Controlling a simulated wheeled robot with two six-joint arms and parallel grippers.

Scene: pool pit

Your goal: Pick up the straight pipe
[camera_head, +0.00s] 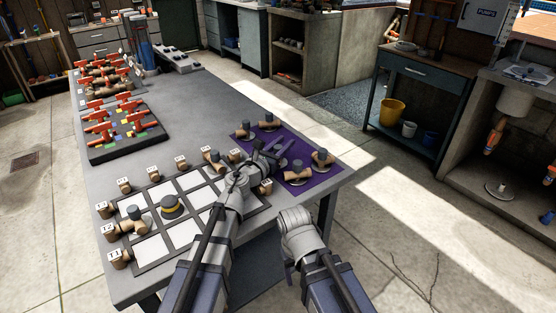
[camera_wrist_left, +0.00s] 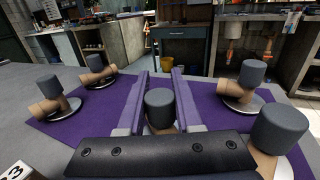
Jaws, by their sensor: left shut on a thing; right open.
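My left gripper (camera_head: 277,152) is low over the purple mat (camera_head: 318,178) at the near right of the grey table. In the left wrist view its two fingers (camera_wrist_left: 160,88) stand on either side of a grey-capped pipe piece (camera_wrist_left: 160,108) and are shut on it. Its lower body is hidden, so I cannot tell its shape. Other brown pipe pieces with grey caps stand around it, such as one at the right (camera_head: 322,158) and two at the back (camera_head: 268,121). My right gripper (camera_head: 292,262) is open, beside the table's near edge, its jaws barely visible.
A white-squared board (camera_head: 153,248) lies left of the mat, with labelled brown blocks (camera_head: 124,185) along its edge and a yellow-banded capped piece (camera_head: 171,207). A black tray (camera_head: 128,151) of red-handled parts lies farther back. The table's middle (camera_head: 205,110) is clear.

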